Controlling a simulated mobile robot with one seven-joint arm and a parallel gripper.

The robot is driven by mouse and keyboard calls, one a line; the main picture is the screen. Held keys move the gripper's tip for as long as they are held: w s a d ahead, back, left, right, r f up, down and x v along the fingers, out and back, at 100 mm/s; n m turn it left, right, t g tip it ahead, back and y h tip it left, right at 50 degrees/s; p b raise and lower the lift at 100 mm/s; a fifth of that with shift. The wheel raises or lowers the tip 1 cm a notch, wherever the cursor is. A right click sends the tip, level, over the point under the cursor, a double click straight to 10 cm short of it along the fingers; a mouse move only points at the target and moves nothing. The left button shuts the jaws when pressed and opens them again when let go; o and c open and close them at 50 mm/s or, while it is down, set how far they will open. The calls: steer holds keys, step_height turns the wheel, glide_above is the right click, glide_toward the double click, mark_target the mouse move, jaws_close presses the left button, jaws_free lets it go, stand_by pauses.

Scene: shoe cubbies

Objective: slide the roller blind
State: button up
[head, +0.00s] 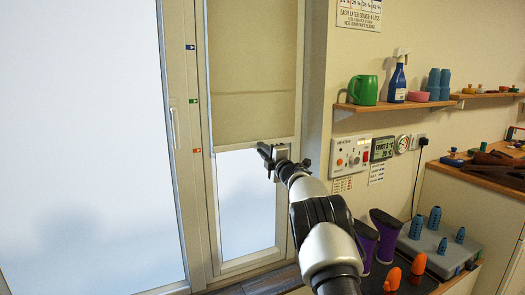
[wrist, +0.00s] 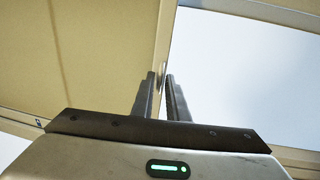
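The roller blind (head: 252,65) is a beige sheet hanging over the upper part of the narrow window. Its pale bottom bar (head: 238,146) lies around mid-height, with bright glass (head: 246,190) below. In the wrist view the blind (wrist: 85,50) fills the left side, its bottom edge running down the middle. My gripper (head: 268,152) is at the bar, right of its middle. In the wrist view my gripper (wrist: 160,76) has its two fingers close together, a narrow gap between them. A small oval piece at the blind's edge shows between the tips. I cannot tell whether they grip it.
A large glazed door with a handle (head: 174,128) is on the left. On the right are a shelf (head: 395,105) with a green watering can (head: 364,90) and spray bottle (head: 398,78), and wall panels (head: 352,155). Purple boots (head: 388,232) stand low beside my arm.

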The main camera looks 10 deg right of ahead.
steer(key=shift+o, duration=0.9)
steer(key=shift+s, duration=0.1)
steer(key=v, duration=1.7)
steer(key=shift+s+d+f, duration=0.1)
steer(key=shift+s, duration=0.05)
